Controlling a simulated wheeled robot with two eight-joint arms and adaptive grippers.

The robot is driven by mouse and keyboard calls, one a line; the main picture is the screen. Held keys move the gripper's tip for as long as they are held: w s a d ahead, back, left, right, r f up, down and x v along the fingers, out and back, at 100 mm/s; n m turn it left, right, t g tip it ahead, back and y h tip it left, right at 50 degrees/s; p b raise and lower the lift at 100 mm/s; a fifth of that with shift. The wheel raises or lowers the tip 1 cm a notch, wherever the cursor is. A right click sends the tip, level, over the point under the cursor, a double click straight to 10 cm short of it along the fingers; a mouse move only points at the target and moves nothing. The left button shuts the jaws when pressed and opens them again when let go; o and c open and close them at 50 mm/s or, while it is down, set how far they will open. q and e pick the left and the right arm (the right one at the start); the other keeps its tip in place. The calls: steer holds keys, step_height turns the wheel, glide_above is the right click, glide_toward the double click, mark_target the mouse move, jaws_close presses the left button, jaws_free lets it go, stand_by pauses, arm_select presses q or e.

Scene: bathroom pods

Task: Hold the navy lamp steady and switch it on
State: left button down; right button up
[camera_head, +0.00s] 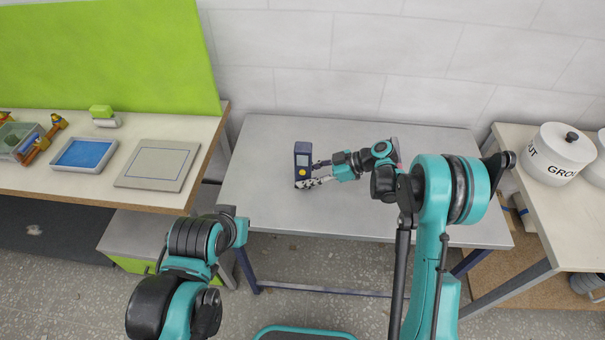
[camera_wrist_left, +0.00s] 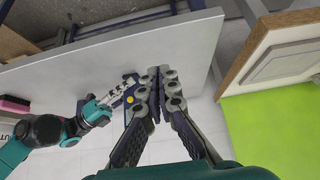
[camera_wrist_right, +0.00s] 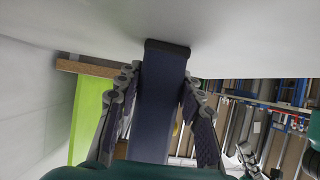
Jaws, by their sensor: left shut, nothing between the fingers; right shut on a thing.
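The navy lamp (camera_head: 303,151) stands upright on the grey table, left of its middle, with a round yellow button (camera_head: 302,171) low on its front. My right gripper (camera_head: 312,174) is shut on the lamp from the right. In the right wrist view the lamp's dark blue body (camera_wrist_right: 161,98) is between the two fingers. My left gripper (camera_wrist_left: 159,72) is shut and empty, with its fingertips together. In the left wrist view the lamp (camera_wrist_left: 133,88) and its yellow button (camera_wrist_left: 130,99) show beyond and left of these fingers, apart from them.
On the left counter are a grey square plate (camera_head: 157,165), a blue-lined tray (camera_head: 84,154) and a green-topped block (camera_head: 103,115). A lidded white pot (camera_head: 556,152) stands on the right counter. A white wall closes the back.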

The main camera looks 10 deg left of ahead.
stand_by(0.5)
arm_select(q)
steer(key=n+t+h, duration=0.2)
steer(key=n+h, duration=0.4)
steer(key=n, duration=0.7)
glide_toward(310, 175)
steer(key=shift+x, duration=2.25)
steer(key=shift+f, duration=0.15)
